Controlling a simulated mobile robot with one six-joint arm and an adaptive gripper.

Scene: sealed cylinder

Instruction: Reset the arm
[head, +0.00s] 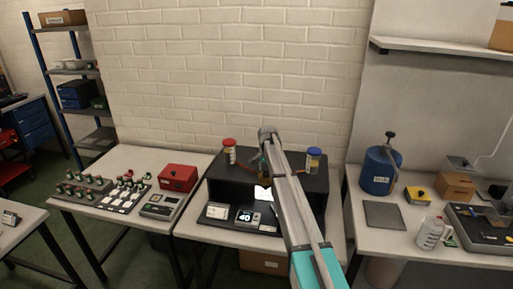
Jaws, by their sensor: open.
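My arm (298,215) reaches up from the lower right across the middle table, with its wrist (268,135) raised over the black box-like stand (225,186). My gripper (262,170) is small and partly hidden by the arm link, in front of the stand. It is open; nothing can be made out between its fingers. A red-capped jar (229,152) stands on the stand's top to the left of the gripper. A blue-capped jar (313,161) stands on the top to the right, beyond the arm.
A small display reading 40 (245,216) and a white card (217,211) sit before the stand. The left table holds racks of vials (80,188) and a red box (178,178). A blue canister (378,172) and a plastic bottle (430,233) stand on the right table.

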